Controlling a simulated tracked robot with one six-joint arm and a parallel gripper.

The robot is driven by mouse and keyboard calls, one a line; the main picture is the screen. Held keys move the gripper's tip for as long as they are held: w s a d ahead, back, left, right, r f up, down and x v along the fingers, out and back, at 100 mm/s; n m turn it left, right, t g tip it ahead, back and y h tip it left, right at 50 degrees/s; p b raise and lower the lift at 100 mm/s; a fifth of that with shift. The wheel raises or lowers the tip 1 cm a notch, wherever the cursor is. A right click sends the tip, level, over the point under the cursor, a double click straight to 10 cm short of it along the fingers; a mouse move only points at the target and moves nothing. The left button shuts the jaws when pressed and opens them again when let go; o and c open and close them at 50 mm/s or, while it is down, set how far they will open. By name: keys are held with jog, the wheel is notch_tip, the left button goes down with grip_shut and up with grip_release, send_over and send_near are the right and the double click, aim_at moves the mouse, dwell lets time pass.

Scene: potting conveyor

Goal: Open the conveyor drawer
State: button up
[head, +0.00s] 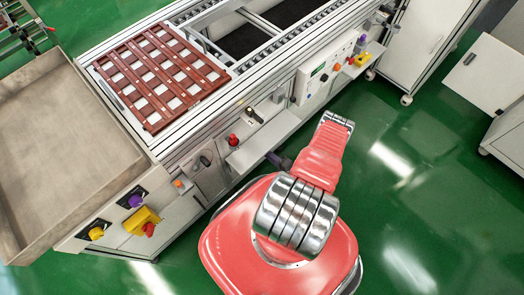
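The conveyor (290,75) runs diagonally across the upper part of the head view, with a pale metal frame and cabinet front. No drawer stands clearly pulled out from it. A small dark handle-like part (255,116) shows on its front; I cannot tell whether it belongs to the drawer. My red arm rises in front of the conveyor and its silver end points toward the upper right. I cannot make out gripper fingers, and no grip on anything shows.
A reddish-brown slotted tray (130,84) lies on the conveyor's left end. A wide beige bin (60,150) adjoins it. Yellow, red and purple controls (141,220) and a control panel (322,72) line the front. White cabinets (425,40) stand at right. Green floor (430,190) is clear at right.

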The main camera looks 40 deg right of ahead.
jog(key=shift+x, duration=1.95)
jog(key=shift+c, duration=0.5)
grip_shut()
jog(key=shift+a, duration=0.15)
jog(key=shift+s, duration=0.15)
